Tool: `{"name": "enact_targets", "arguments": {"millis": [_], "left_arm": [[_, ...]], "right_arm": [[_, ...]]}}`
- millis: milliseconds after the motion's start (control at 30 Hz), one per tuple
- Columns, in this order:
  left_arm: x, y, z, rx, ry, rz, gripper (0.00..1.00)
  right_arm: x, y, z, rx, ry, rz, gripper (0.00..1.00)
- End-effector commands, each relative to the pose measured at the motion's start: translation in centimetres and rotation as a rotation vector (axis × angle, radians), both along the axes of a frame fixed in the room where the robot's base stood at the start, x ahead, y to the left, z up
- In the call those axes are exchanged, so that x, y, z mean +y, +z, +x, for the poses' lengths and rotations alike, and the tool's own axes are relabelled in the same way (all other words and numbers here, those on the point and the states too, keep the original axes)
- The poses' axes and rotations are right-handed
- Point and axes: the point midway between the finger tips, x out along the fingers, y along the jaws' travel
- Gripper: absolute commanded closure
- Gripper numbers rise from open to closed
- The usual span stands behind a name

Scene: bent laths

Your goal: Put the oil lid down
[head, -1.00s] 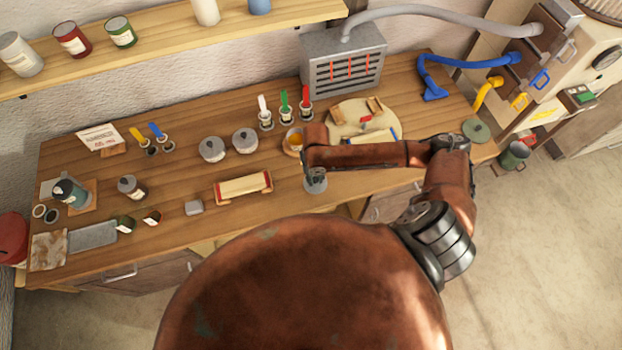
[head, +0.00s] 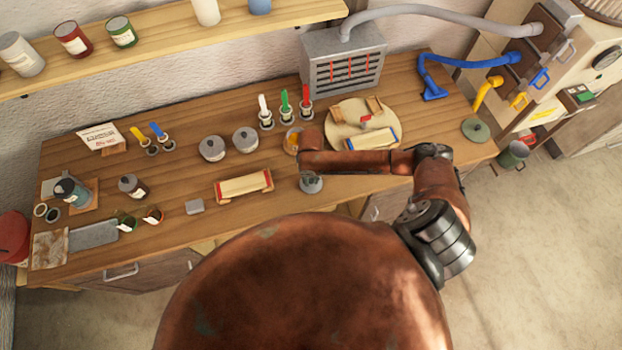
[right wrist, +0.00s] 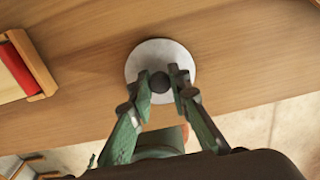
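The oil lid (right wrist: 160,55) is a round pale grey disc with a dark round knob (right wrist: 159,82). In the head view the lid (head: 312,186) is at the workbench's front edge, right of the cream block with red ends. My right gripper (right wrist: 160,84) is over it, with one green finger on each side of the knob, seemingly shut on it. I cannot tell whether the lid touches the wood. The oil pot (head: 291,141), with amber contents, stands uncovered behind, partly hidden by my right arm. My left gripper is not in view.
The cream block (head: 243,185) lies left of the lid on the workbench (head: 110,170). Two lidded grey pots (head: 212,149) stand behind it. A round board (head: 345,125) with a blue-edged piece is at right. Bare wood surrounds the lid, with the front edge close.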

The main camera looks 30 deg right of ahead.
Motion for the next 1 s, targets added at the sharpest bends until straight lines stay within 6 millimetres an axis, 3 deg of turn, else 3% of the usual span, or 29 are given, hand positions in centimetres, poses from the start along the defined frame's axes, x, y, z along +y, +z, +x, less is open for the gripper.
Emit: {"name": "enact_targets", "arguments": {"millis": [267,633,767,1000], "left_arm": [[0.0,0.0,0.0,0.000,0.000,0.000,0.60],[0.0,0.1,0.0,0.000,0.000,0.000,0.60],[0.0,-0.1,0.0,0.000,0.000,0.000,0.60],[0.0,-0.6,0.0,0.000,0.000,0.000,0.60]], "right_arm": [[0.0,0.0,0.0,0.001,0.000,0.000,0.66],[0.0,0.6,0.0,-0.001,0.000,0.001,0.66],[0.0,2.5,0.1,-0.003,0.002,0.000,0.66],[0.0,7.7,0.2,-0.003,0.001,0.001,0.66]]}}
